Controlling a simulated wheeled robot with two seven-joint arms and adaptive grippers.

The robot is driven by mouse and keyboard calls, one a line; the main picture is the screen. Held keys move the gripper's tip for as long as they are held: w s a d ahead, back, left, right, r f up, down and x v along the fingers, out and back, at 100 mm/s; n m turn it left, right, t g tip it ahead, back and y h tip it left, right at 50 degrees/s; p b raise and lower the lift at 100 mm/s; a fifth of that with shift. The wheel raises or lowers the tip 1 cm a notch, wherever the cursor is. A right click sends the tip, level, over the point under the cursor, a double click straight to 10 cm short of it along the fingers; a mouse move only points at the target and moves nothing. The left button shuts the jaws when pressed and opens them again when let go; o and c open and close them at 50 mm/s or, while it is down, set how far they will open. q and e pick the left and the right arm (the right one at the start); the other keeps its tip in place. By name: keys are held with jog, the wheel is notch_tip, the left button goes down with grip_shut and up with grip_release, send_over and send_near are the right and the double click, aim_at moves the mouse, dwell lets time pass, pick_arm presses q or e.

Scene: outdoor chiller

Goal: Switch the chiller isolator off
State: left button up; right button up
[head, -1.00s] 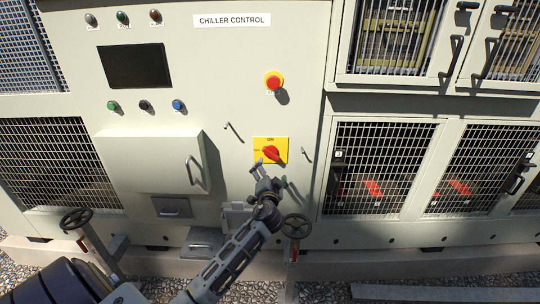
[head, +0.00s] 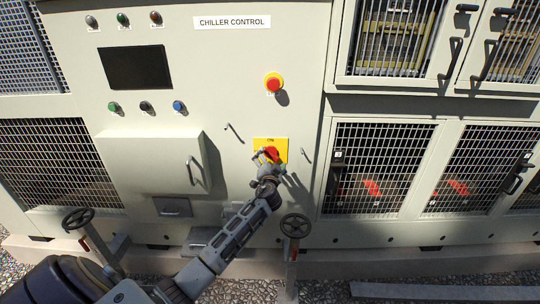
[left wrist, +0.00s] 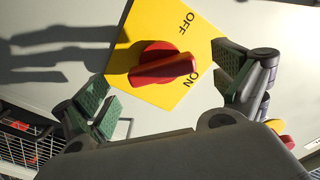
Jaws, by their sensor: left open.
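The chiller isolator is a red rotary handle (head: 271,154) on a yellow plate (head: 284,144), on the cream panel. In the left wrist view the red handle (left wrist: 163,67) sits on the yellow plate (left wrist: 150,22) marked OFF and ON, and its narrow end points toward the ON mark. My left gripper (head: 268,163) is in front of the isolator, partly covering it in the head view. Its green-padded fingers (left wrist: 165,85) are spread apart, one on each side of the handle, and I see no clear contact. My right gripper is out of view.
A red emergency stop button (head: 273,83) on a yellow ring is above the isolator. A protruding box with a handle (head: 145,160) stands to the left. Handwheels (head: 295,226) (head: 77,218) stand low in front. Mesh doors (head: 380,168) are to the right.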

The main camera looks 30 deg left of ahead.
aim_at(270, 157)
pick_arm(q)
jog(key=shift+x, duration=2.05)
jog(key=c, duration=1)
